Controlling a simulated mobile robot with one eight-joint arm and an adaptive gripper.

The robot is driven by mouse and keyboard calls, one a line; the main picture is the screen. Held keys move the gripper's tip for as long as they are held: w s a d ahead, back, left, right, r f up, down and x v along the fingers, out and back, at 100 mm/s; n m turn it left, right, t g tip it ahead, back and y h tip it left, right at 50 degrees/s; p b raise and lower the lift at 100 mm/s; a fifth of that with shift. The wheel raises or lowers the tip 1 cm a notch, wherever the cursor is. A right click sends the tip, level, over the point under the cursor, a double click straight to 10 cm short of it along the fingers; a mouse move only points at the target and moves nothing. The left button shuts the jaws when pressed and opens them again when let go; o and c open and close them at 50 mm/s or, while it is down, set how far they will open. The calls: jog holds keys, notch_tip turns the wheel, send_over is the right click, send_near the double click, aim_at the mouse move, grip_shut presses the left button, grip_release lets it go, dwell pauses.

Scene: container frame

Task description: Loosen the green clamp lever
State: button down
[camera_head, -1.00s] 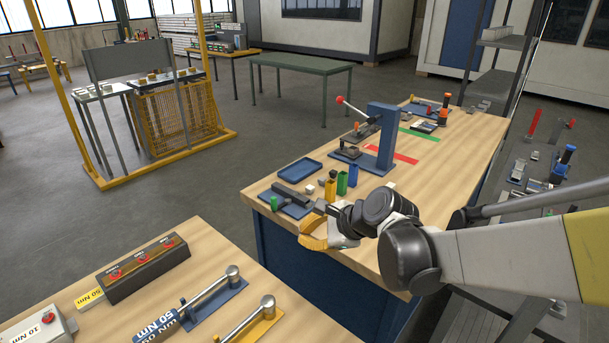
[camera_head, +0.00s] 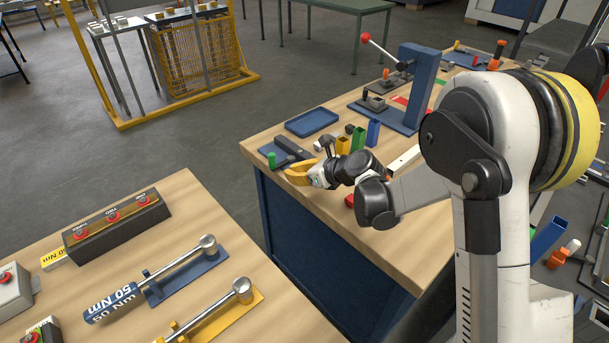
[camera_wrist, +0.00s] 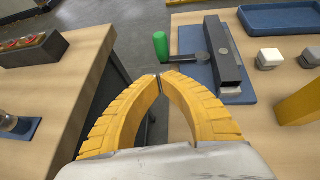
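The green clamp lever (camera_wrist: 160,46) is an upright green handle on a short dark arm, on a blue plate (camera_wrist: 240,95) with a dark bar. It stands near the table corner, and in the head view the green handle (camera_head: 271,160) shows at the plate's left end. My gripper (camera_wrist: 160,76) has two curved yellow fingers whose tips meet or nearly meet, with nothing between them. The tips appear just short of the green handle in the wrist view, apart from it. In the head view my gripper (camera_head: 291,173) is beside the plate's near edge.
A blue tray (camera_head: 312,122) lies behind the clamp. Yellow, green and blue upright blocks (camera_head: 358,138) stand to its right, with small pale cubes (camera_wrist: 269,58) nearby. A nearer bench (camera_head: 210,280) holds a button box and torque wrenches, with a gap between the benches.

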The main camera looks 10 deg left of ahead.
aim_at(273, 166)
jog(key=w+a, duration=0.1)
jog(key=w+a+f+b, duration=0.1)
jog(key=a, duration=0.1)
jog(key=shift+w+a, duration=0.15)
jog(key=shift+a, duration=0.05)
jog(key=shift+w+a+r, duration=0.1)
jog(key=shift+w+a, duration=0.25)
jog(key=shift+a, duration=0.1)
